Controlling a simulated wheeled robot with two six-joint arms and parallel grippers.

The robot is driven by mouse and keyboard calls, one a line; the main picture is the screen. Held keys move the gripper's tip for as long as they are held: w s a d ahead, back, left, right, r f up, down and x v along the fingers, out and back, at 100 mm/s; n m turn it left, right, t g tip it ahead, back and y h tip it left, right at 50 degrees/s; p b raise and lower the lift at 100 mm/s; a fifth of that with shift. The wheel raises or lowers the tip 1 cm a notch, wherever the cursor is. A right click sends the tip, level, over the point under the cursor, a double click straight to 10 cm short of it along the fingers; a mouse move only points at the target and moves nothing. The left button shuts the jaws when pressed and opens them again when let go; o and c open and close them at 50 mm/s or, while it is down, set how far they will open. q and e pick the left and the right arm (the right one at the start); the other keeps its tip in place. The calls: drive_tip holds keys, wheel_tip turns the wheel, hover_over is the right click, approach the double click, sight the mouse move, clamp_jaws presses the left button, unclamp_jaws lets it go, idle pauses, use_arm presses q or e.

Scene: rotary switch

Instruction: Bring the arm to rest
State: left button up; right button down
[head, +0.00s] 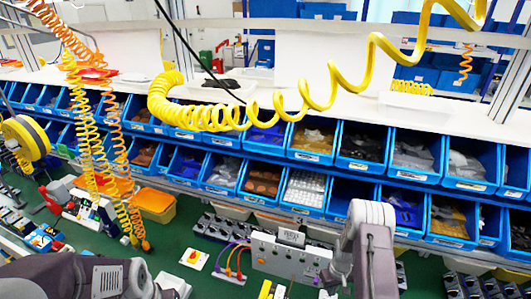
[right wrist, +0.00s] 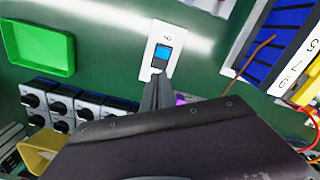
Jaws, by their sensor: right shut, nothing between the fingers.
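My right gripper (right wrist: 158,78) shows in the right wrist view with its dark fingers shut and nothing between them. Its tips are just below the blue rocker of a small white switch plate (right wrist: 149,52); I cannot tell whether they touch it. Several rotary switches (right wrist: 62,98) with black knobs stand in rows to the left of the fingers. In the head view my right arm reaches down at the lower right, and its fingers are hard to make out. My left arm lies along the lower left edge; its gripper is not visible.
A green tray (right wrist: 38,70) lies at the left of the wrist view. In the head view, a grey panel with coloured cables (head: 285,262) stands beside my right arm. A red-button plate (head: 194,259) lies left of it. Blue bins (head: 310,190) line the back; yellow coiled hose (head: 330,85) hangs above.

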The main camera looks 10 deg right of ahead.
drive_tip(key=s+a+r+b, duration=0.2)
drive_tip(key=a+r+b, duration=0.7)
drive_tip(key=a, duration=0.1)
drive_tip(key=s+a+r+b, duration=0.1)
drive_tip(key=s+a+b, duration=0.1)
drive_tip(key=s, duration=0.2)
drive_tip(key=s+a+r+t+b, duration=0.1)
drive_tip(key=s+a+r, duration=0.1)
drive_tip(key=s, duration=0.3)
drive_tip(key=shift+a+r+b, duration=0.3)
drive_tip(key=shift+a+b, duration=0.1)
drive_tip(key=shift+a, duration=0.35)
drive_tip(key=shift+s, duration=0.1)
